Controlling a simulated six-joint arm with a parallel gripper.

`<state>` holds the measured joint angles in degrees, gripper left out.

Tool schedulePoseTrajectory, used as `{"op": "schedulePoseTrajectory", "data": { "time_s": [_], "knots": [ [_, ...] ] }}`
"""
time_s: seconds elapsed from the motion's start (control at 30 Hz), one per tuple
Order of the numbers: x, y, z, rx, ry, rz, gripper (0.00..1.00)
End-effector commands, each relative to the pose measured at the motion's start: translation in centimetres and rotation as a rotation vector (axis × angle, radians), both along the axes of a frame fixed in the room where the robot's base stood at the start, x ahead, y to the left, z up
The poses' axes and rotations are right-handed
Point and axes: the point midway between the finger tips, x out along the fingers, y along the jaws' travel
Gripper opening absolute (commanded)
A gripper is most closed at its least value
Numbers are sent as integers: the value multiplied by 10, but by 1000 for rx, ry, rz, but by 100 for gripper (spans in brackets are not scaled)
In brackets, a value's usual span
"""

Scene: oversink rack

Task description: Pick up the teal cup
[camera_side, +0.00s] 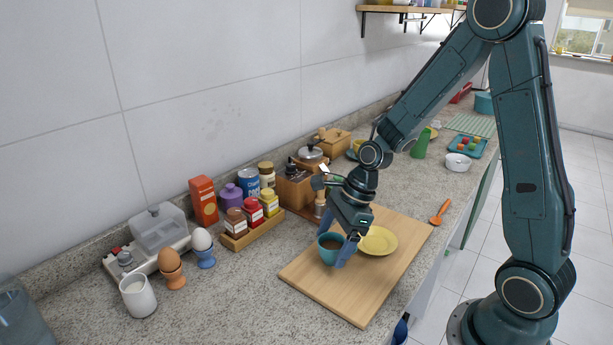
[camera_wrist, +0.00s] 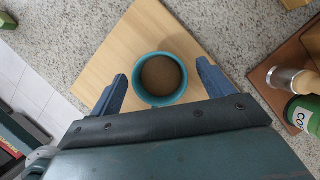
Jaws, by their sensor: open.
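The teal cup (camera_side: 330,247) stands upright on the wooden board (camera_side: 350,310) beside a yellow plate (camera_side: 378,241), with brown contents inside. In the wrist view the teal cup (camera_wrist: 160,98) lies between the two blue fingers of my gripper (camera_wrist: 161,90), with a gap visible on each side. My gripper (camera_side: 340,250) is open and low over the board at the cup. In the side view one finger covers part of the cup's right side. I cannot tell whether either finger touches it.
A rack of condiment jars (camera_side: 252,228), egg cups (camera_side: 172,279) and a white mug (camera_side: 138,296) stand to the left. Utensils and a wooden block (camera_side: 294,190) stand behind the board. An orange spoon (camera_side: 440,212) lies right of it. The front of the board is clear.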

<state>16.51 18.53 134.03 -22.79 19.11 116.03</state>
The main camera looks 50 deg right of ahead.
Motion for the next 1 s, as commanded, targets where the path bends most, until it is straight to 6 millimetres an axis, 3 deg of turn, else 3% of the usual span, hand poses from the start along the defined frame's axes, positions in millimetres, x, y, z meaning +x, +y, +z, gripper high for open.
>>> {"op": "schedulePoseTrajectory", "data": {
  "time_s": [0.23,0.8,1.0],
  "knots": [
    [4,7,-18,1,2,1,81],
    [5,7,-19,0,0,0,81],
    [5,7,-19,0,0,0,44]
  ]
}}
